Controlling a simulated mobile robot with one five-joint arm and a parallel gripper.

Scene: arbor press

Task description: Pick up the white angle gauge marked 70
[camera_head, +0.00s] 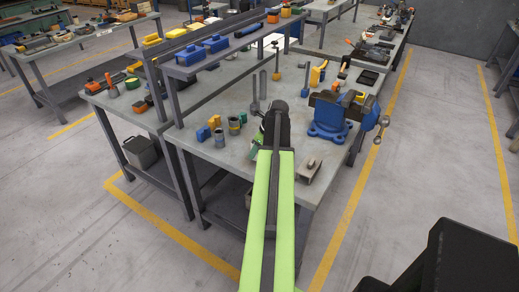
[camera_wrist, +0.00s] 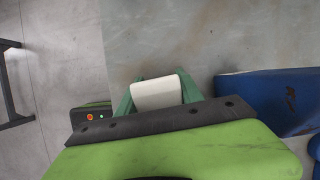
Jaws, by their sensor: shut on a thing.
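In the wrist view, a small white piece (camera_wrist: 156,93) with a smooth, rounded face sits between the two green fingers of my gripper (camera_wrist: 158,92). The fingers are shut on its sides. No number shows on the visible face, so I cannot read a 70. The grey bench top (camera_wrist: 210,40) lies beyond it; I cannot tell whether the piece touches it. In the head view, my arm reaches over the near part of the bench, and my own wrist mostly hides the gripper and the held piece.
A blue vise (camera_head: 328,120) stands right of my wrist. A grey block (camera_head: 308,169) lies at the near right. Grey cylinders (camera_head: 234,125) and a yellow piece (camera_head: 214,122) stand to the left. A raised shelf (camera_head: 225,52) with blue bins runs along the bench's left side.

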